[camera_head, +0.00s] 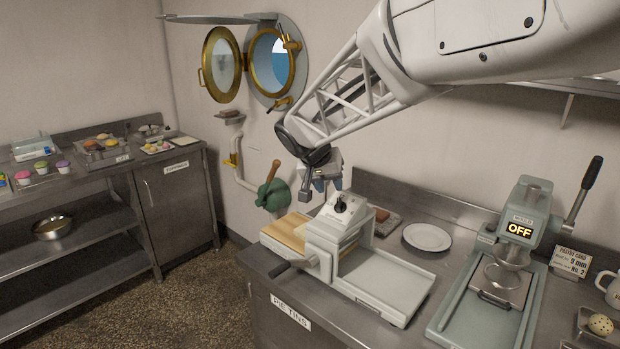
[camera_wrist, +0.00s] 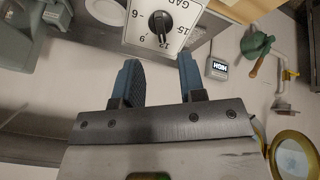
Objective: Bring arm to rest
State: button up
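My gripper (camera_head: 326,186) hangs from my arm above the back of the dough sheeter (camera_head: 345,225), near its dial. In the wrist view my gripper (camera_wrist: 158,80) shows two blue fingers set well apart with nothing between them. The sheeter's white dial plate (camera_wrist: 165,25) with a black knob lies beyond the fingertips. The gripper appears apart from the sheeter.
A white plate (camera_head: 427,237) and a press (camera_head: 515,240) reading OFF stand right of the sheeter on the steel counter. An open porthole (camera_head: 271,62) and a green valve with a wooden handle (camera_head: 273,194) are on the wall. A side counter (camera_head: 110,165) holds pastries.

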jog(key=s+d+f+n+y, duration=0.1)
jog(key=s+d, duration=0.2)
jog(key=s, duration=1)
jog(key=s+d+f+n+g+y, duration=0.1)
jog(key=s+d+f, duration=0.1)
jog(key=s, duration=1)
jog(key=s+d+f+y, duration=0.2)
jog(key=s+d, duration=0.2)
jog(key=s, duration=0.9)
jog(key=shift+s+d+f+n+g, duration=0.2)
jog(key=shift+s+n+g, duration=0.1)
jog(key=shift+n, duration=0.1)
